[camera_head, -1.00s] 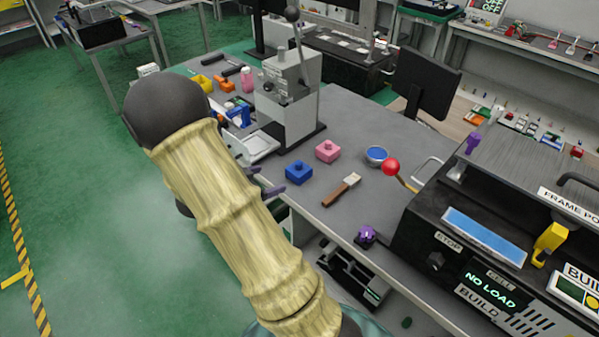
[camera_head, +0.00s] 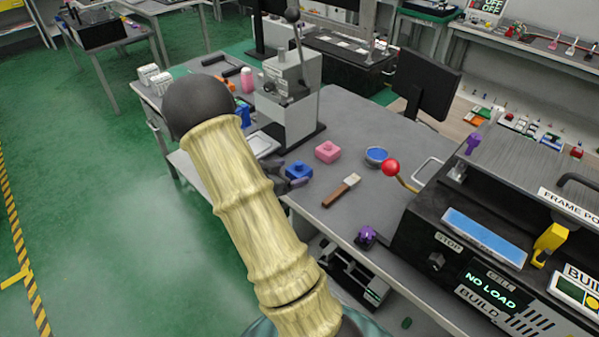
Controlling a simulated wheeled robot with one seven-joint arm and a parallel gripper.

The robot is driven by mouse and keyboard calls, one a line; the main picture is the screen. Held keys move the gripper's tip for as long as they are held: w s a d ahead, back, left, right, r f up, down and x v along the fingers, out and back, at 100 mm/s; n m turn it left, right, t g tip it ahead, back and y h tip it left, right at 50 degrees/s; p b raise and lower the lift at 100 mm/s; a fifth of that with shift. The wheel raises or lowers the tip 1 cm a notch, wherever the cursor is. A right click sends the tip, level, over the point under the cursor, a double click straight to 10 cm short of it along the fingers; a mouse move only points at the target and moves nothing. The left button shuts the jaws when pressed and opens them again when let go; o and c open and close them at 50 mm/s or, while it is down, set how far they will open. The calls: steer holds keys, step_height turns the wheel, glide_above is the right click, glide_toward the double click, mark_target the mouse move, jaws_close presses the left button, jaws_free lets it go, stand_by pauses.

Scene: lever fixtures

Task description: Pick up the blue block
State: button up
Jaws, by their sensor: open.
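The blue block (camera_head: 299,169), with a round knob on top, sits on the grey table near its front edge. My gripper (camera_head: 290,175) is open, low at the table edge and right at the block. One dark finger shows at the block's left and the other in front of it. The block seems to be at or between the fingers; I cannot tell whether they touch it. My arm hides most of the gripper.
A pink block (camera_head: 327,152) is just behind and right of the blue one. A grey lever press (camera_head: 290,100) stands behind. A black machine with a red-knobbed lever (camera_head: 390,168) is at right.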

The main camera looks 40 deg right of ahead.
mark_target(296, 169)
steer(key=x, duration=0.4)
steer(key=shift+d+r, duration=0.15)
steer(key=shift+r, duration=0.05)
steer(key=c, duration=1.2)
step_height(296, 169, up, 10)
steer(key=shift+r+p, duration=0.1)
steer(key=shift+p, duration=0.45)
